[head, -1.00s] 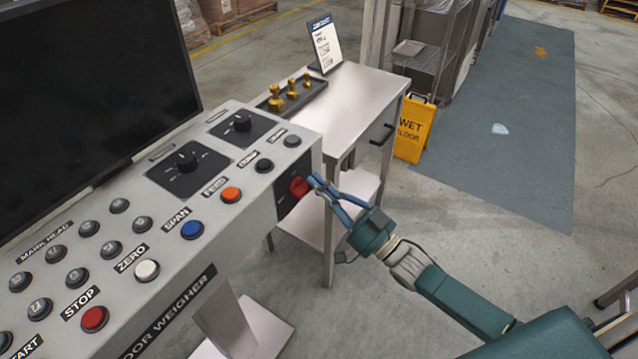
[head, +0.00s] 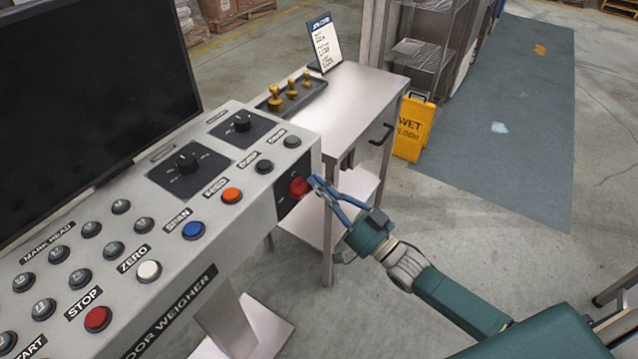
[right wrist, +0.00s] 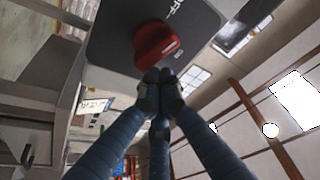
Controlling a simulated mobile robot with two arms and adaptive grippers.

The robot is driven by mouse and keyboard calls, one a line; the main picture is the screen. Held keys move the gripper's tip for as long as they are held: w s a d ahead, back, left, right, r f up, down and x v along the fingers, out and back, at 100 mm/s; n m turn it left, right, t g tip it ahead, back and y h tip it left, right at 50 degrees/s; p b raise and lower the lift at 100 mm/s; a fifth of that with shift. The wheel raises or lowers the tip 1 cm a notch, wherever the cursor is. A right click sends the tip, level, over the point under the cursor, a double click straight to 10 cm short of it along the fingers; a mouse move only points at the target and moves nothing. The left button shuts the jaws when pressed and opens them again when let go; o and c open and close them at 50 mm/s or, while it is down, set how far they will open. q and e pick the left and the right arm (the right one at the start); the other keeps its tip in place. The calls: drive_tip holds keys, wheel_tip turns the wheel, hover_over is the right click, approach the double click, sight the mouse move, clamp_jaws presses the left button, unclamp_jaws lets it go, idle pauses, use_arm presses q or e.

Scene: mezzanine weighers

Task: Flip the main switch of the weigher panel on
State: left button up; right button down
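The main switch is a red rotary knob (head: 299,187) on a dark plate (head: 287,202) at the right end face of the grey weigher panel (head: 262,205). In the right wrist view the knob (right wrist: 155,45) has a white mark, and part of an OFF label shows above it. My right gripper (head: 314,182) is at the knob from the right. In the right wrist view its fingertips (right wrist: 160,84) are drawn together at the knob's lower edge, with the knob beyond them rather than between them. Whether they touch it I cannot tell. My left gripper is out of view.
A dark monitor (head: 90,80) stands behind the panel's buttons. A steel table (head: 350,95) with a tray of brass weights (head: 291,92) and a sign (head: 325,45) stands behind the gripper. A yellow wet-floor sign (head: 413,128) is beside it. Open floor lies to the right.

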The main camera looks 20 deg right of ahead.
drive_tip(key=shift+w+d+f+m+h+p, duration=0.15)
drive_tip(key=shift+m+h+p, duration=0.4)
drive_tip(key=shift+m, duration=0.7)
drive_tip(key=shift+s+f+m+h+p, duration=0.1)
drive_tip(key=shift+f+m+h+p, duration=0.25)
drive_tip(key=shift+m+p, duration=0.6)
drive_tip(key=shift+w+d+f+m+h+p, duration=0.1)
drive_tip(key=shift+m+h+p, duration=0.35)
drive_tip(key=shift+m, duration=1.05)
drive_tip(key=shift+a+f+m+g+h+p, duration=0.15)
drive_tip(key=shift+m+h+p, duration=0.1)
drive_tip(key=shift+m, duration=0.35)
drive_tip(key=shift+d+f+m+g+h+p, duration=0.15)
drive_tip(key=shift+m+p, duration=0.15)
drive_tip(key=shift+m, duration=0.3)
drive_tip(key=shift+a+f+m+g+h+p, duration=0.15)
drive_tip(key=shift+m+p, duration=0.1)
drive_tip(key=shift+m, duration=0.35)
drive_tip(key=shift+f+m+g+p, duration=0.2)
drive_tip(key=shift+m+g+p, duration=0.15)
drive_tip(key=shift+m, duration=0.5)
drive_tip(key=shift+f+m+g+p, duration=0.2)
drive_tip(key=shift+m+p, duration=0.2)
drive_tip(key=shift+m, duration=0.45)
idle(0.8)
